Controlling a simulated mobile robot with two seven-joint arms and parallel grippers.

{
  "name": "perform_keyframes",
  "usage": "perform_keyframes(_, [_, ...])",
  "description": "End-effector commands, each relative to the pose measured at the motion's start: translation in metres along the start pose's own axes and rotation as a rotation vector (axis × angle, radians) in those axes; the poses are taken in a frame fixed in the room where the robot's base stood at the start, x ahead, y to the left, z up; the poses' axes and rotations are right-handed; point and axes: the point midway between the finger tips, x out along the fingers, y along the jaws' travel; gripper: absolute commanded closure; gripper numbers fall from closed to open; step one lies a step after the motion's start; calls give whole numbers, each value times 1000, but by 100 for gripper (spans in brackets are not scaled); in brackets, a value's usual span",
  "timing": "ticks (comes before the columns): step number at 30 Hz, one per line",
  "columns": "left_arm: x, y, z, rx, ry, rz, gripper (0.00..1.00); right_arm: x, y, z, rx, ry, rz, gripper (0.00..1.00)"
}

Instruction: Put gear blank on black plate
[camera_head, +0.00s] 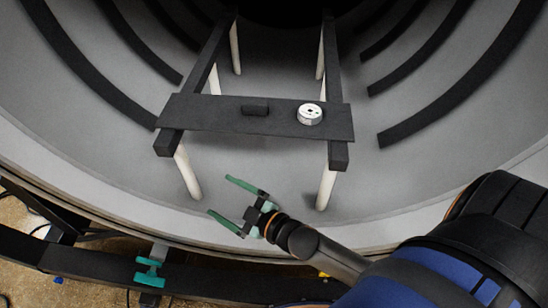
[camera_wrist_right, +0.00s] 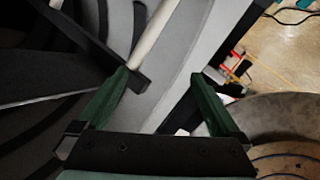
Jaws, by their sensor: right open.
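The gear blank (camera_head: 310,114), a short silver-white round piece with a dark hole in its top, sits on the right part of the black plate (camera_head: 205,112). The plate lies across two dark rails inside the furnace. My right gripper (camera_head: 219,197) is open and empty, in front of and below the plate, with its green fingers pointing left. Its two fingers also show apart in the right wrist view (camera_wrist_right: 160,78), with nothing between them. My left gripper is not in view.
A small black block (camera_head: 255,106) lies on the plate, left of the gear blank. White posts (camera_head: 188,172) carry the rails (camera_head: 329,70). Dark curved bars (camera_head: 425,110) line the furnace wall. A teal clamp-like part (camera_head: 150,272) is at the front rim.

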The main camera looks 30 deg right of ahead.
Motion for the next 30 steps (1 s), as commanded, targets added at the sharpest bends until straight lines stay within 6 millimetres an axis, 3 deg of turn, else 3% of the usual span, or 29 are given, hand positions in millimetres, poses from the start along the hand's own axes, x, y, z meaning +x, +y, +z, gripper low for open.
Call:
perform_keyframes(1, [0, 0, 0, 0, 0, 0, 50, -19, -15, 30, 118, -118, -4, 0])
perform_keyframes(4, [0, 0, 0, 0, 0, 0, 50, -55, -40, 76, 311, -317, -8, 0])
perform_keyframes(6, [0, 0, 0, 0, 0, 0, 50, -80, -56, 99, 417, -430, -11, 0])
perform_keyframes(10, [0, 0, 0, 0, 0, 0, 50, -112, -78, 123, 544, -566, -13, 0])
perform_keyframes(13, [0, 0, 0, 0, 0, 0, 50, -123, -85, 130, 584, -609, -15, 0])
perform_keyframes(20, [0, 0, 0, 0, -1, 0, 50, -124, -86, 131, 588, -616, -15, 0])
perform_keyframes(25, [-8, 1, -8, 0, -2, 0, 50, -126, -80, 120, 587, -614, -16, 0])
perform_keyframes(30, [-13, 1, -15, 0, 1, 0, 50, -127, -77, 114, 586, -613, -16, 17])
